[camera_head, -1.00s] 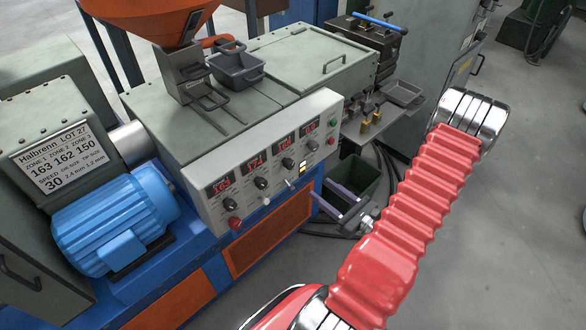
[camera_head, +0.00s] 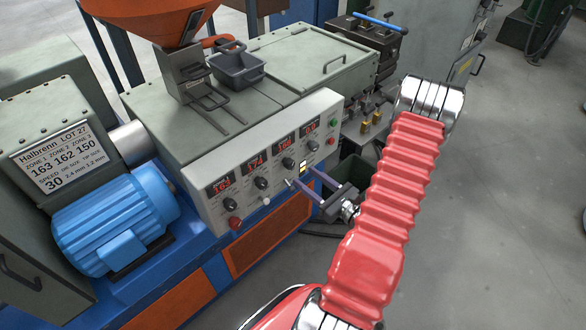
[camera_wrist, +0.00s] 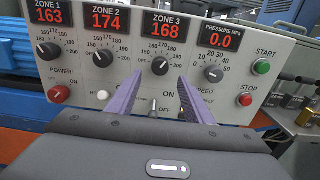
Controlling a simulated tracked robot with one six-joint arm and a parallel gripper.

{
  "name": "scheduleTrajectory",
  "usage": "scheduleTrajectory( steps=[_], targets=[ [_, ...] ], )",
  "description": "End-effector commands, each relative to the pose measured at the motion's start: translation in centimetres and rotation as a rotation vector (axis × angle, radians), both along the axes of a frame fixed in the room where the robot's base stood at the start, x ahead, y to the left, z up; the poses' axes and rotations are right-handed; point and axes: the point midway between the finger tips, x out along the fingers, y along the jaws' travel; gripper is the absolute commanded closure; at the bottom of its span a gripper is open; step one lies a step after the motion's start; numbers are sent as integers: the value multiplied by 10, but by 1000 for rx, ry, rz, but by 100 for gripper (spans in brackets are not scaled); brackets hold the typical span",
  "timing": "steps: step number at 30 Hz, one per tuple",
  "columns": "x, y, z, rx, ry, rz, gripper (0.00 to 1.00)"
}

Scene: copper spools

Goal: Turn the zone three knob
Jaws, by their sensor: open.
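The zone three knob (camera_wrist: 160,66) is a black dial with a white pointer, under a red display (camera_wrist: 166,30) reading 168 in the wrist view. In the head view the zone three knob (camera_head: 288,162) sits on the sloped control panel (camera_head: 212,205). My gripper (camera_wrist: 150,88) is open, its two purple fingers pointing at the panel on either side of and below this knob, with no visible contact. In the head view my gripper (camera_head: 300,177) is close to the panel's lower edge.
The zone two knob (camera_wrist: 103,57) and zone one knob (camera_wrist: 48,51) are to the left, the speed knob (camera_wrist: 213,73) to the right. A toggle switch (camera_wrist: 152,105) stands low between my fingers. A red stop button (camera_wrist: 246,99) is at right.

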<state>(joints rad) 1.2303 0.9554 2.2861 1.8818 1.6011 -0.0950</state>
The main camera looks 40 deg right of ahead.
Motion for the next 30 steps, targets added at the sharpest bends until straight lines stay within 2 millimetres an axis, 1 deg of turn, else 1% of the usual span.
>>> scheduleTrajectory(
  steps=[1,15,21,29,30],
  targets=[
    [6,1,0,0,0,3,54],
    [59,2,0,-2,-1,2,54],
    [69,2,0,0,-1,0,54],
    [70,2,0,0,0,-1,54],
    [70,2,0,0,0,-1,55]
  ],
)
